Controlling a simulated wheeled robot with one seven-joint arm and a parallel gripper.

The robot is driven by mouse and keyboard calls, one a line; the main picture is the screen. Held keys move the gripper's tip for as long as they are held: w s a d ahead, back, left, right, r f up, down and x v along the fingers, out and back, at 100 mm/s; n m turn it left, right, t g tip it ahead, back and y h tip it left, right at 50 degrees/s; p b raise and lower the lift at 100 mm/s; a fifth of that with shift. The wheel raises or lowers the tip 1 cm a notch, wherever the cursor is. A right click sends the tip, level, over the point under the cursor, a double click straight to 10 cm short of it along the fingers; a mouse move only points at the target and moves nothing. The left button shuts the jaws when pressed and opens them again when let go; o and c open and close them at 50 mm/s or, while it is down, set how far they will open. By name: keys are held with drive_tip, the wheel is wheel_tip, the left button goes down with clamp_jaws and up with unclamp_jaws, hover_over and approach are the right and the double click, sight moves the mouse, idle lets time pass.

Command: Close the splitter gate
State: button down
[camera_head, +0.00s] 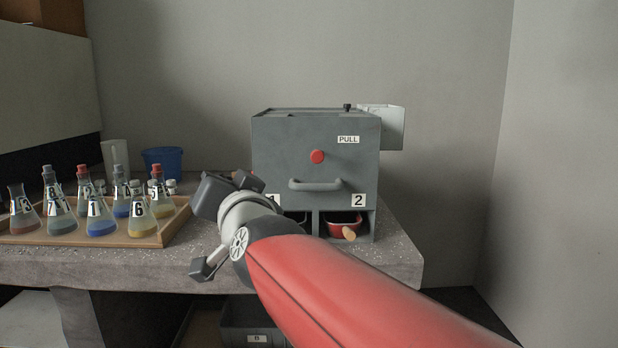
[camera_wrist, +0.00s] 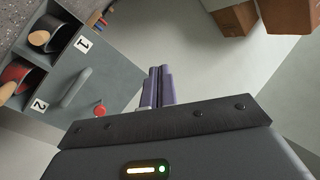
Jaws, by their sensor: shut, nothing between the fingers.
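The splitter is a grey box (camera_head: 270,150) on the bench, with a red knob (camera_head: 317,157), a bar handle (camera_head: 316,185) and a PULL label on its front. A small dark knob (camera_head: 347,106) stands on its top edge. I cannot tell which part is the gate or how it is set. In the wrist view the box front (camera_wrist: 110,65) is tilted at left, with its handle (camera_wrist: 77,87) and red knob (camera_wrist: 99,109). My gripper (camera_wrist: 160,85) is shut and empty, apart from the box in that view. In the head view my wrist is left of the box front; the fingertips are unclear.
A red pan (camera_head: 340,224) sits in bay 2, and a dark pan (camera_wrist: 45,36) in bay 1. Bay 1 is partly hidden by my arm in the head view. A wooden tray (camera_head: 120,240) of several flasks stands at left, near a blue cup (camera_head: 165,161).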

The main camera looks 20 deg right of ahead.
drive_tip(key=w+d+r+m+t+h+b, duration=0.35)
drive_tip(key=r+m+h, duration=0.45)
drive_tip(key=m+h, duration=0.3)
drive_tip(key=s+d+f+m+g+h+b, duration=0.1)
drive_tip(key=d+f+m+g+h, duration=0.1)
drive_tip(key=f+m+g+h, duration=0.4)
drive_tip(key=s+d+f+m+g+h+b, duration=0.1)
drive_tip(key=d+f+m+g+h+b, duration=0.15)
drive_tip(key=m+g, duration=0.65)
drive_tip(key=w+d+t, duration=0.1)
drive_tip(key=w+d, duration=0.7)
drive_tip(key=d, duration=0.1)
drive_tip(key=shift+w+d+r+m+p, duration=0.2)
drive_tip(key=shift+r+m+p, duration=0.1)
drive_tip(key=shift+r+m, duration=0.1)
